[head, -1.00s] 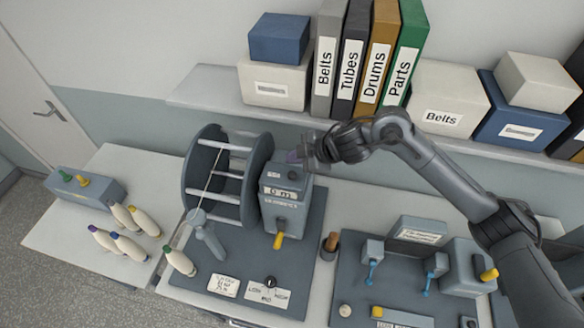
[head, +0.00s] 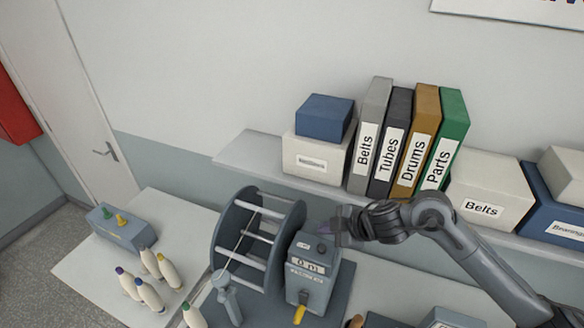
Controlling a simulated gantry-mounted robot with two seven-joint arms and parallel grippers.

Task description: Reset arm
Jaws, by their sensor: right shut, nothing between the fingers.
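My right arm comes in from the right edge in the head view. Its gripper (head: 338,228) is shut and empty, at the top right of the grey counter box (head: 312,275) and in front of the shelf edge. I cannot tell whether it touches the box. The counter box has a yellow handle (head: 300,314) and stands beside a grey reel (head: 228,240) with pale rods. My left gripper is not in view.
Several bobbins (head: 148,295) stand on the white table at the left, near a grey block (head: 120,232) with coloured pegs. The wall shelf (head: 250,168) carries boxes and labelled binders (head: 410,145) above my arm.

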